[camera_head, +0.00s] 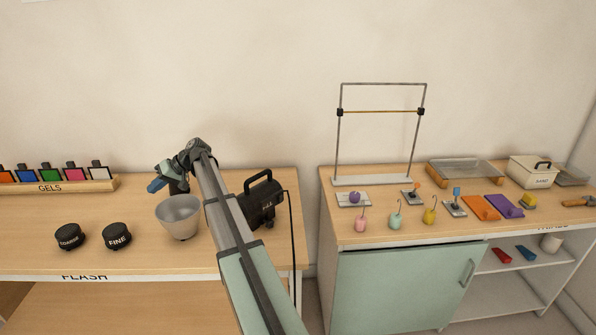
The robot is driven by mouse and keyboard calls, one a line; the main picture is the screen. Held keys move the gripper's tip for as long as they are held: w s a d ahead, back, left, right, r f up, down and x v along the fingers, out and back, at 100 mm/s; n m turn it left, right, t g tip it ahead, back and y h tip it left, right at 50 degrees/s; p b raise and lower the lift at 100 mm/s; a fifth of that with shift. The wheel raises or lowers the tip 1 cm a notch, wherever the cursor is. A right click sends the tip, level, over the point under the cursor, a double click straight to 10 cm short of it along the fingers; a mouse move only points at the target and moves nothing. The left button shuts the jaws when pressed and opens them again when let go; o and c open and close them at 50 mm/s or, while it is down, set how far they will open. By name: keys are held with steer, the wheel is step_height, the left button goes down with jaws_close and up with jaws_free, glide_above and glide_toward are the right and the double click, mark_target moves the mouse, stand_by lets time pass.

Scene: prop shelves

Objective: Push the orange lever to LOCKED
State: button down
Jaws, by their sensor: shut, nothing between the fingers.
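The orange lever (417,185) stands up from a small grey plate on the right-hand table, near the foot of the metal frame. Its lettering is too small to read, so I cannot tell which marked position it is at. A similar blue lever (457,191) stands on its own plate just to the right. My gripper (175,187) is over the left-hand table, behind the grey bowl and far to the left of the orange lever. It is shut and empty; its fingertips are small and partly hidden by the bowl.
Hooked weights (429,217) stand in front of the lever plates. The metal frame (421,140) rises behind. A black lamp (262,203) and a gap between tables lie between my gripper and the lever.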

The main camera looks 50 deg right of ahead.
mark_target(415, 190)
steer(key=s+d+r+m+t+h, duration=0.1)
steer(key=s+d, duration=0.1)
steer(key=d, duration=0.6)
steer(key=s+d+m+h, duration=0.1)
steer(key=s+d, duration=0.1)
steer(key=d, duration=0.6)
steer(key=s+d+m+h, duration=0.2)
steer(key=s+d, duration=0.5)
steer(key=d, duration=0.4)
steer(key=s+d+m+t+h, duration=0.1)
steer(key=s+d+m+h, duration=0.1)
steer(key=s+d, duration=0.7)
steer(key=s+d+m+h, duration=0.1)
steer(key=s+d, duration=0.5)
steer(key=d, duration=0.6)
steer(key=s+d+m+h, duration=0.2)
steer(key=s+d, duration=0.6)
steer(key=s, duration=0.4)
steer(key=s+d+m+h, duration=0.1)
steer(key=s+d+m, duration=0.1)
steer(key=s+d, duration=0.75)
steer(key=s+d+m+g+h, duration=0.1)
steer(key=s+d, duration=0.1)
steer(key=s, duration=1.2)
steer(key=s+d+m+g+h, duration=0.1)
steer(key=s+d+m, duration=0.1)
steer(key=s, duration=1.2)
steer(key=shift+d, duration=0.25)
